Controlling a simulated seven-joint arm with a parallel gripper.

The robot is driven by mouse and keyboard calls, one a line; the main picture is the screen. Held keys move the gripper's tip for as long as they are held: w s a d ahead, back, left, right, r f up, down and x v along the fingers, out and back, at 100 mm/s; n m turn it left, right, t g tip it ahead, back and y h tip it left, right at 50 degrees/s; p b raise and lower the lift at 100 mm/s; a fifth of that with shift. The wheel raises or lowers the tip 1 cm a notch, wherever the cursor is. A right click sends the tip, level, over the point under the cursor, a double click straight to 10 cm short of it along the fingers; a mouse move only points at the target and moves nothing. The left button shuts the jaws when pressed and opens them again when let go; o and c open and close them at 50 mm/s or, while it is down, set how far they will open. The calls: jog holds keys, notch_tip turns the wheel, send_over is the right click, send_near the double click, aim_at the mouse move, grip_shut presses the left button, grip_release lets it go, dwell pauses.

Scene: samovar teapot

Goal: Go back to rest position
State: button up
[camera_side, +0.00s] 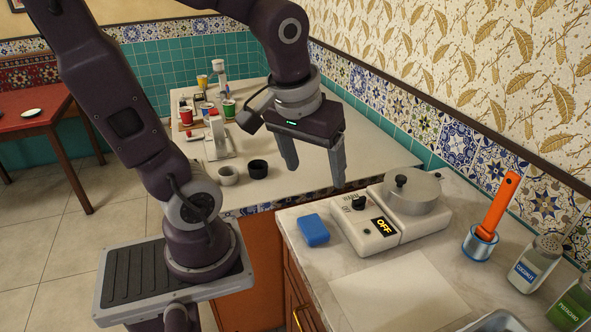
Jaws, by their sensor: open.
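My gripper (313,165) is open and empty, with its two fingers spread wide and pointing down. It hangs in the air in front of the white table and to the upper left of the white appliance. The appliance (372,235) stands on the marble counter, with a black knob and a display reading "OFF".
A blue sponge (314,230), a pale sheet (398,292), an orange-handled tool (499,207) in a metal cup, and labelled shakers (536,262) are on the counter. Two small bowls (258,168) and several colored cups stand on the white table (300,190). A red table (40,112) is at left.

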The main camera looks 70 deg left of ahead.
jog(key=s+d+r+m+t+h, duration=0.1)
jog(key=s+d+r+m+t, duration=0.1)
jog(key=s+m, duration=0.4)
jog(key=d+r+m, duration=0.1)
jog(key=d, duration=0.1)
jog(key=shift+d+r+h, duration=0.3)
jog(key=shift+d, duration=0.1)
dwell(0.5)
